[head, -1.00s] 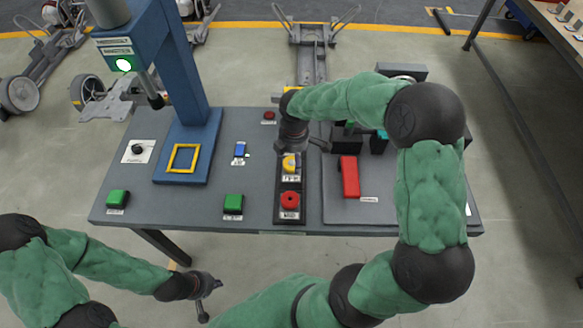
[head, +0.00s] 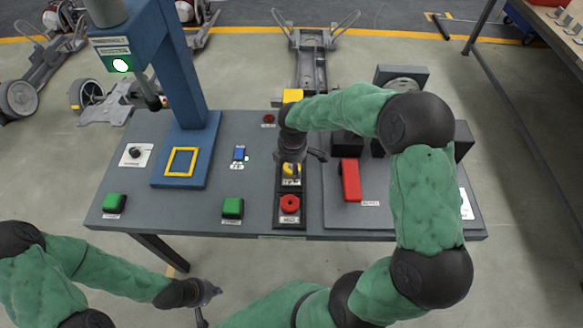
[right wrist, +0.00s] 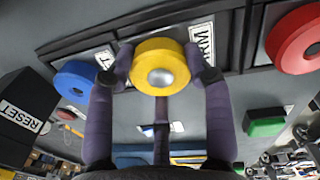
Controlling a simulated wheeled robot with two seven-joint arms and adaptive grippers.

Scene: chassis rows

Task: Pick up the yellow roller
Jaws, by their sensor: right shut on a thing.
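The yellow roller (right wrist: 165,62) is a round yellow piece with a pale metal centre. In the right wrist view it sits between the two fingers of my right gripper (right wrist: 160,80), which is shut on it. In the head view the yellow roller (head: 291,168) shows just below my right gripper (head: 292,155), over the dark labelled strip on the table; the gripper hides part of it. I cannot tell whether it is clear of the strip. My left gripper (head: 208,303) is empty, fingers apart, in front of the table's front edge.
A red roller (head: 289,204) sits at the strip's near end; a blue round piece (right wrist: 75,80) lies on the other side of the yellow one. A red block (head: 350,180), green buttons (head: 232,208) and a blue press (head: 183,90) stand around.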

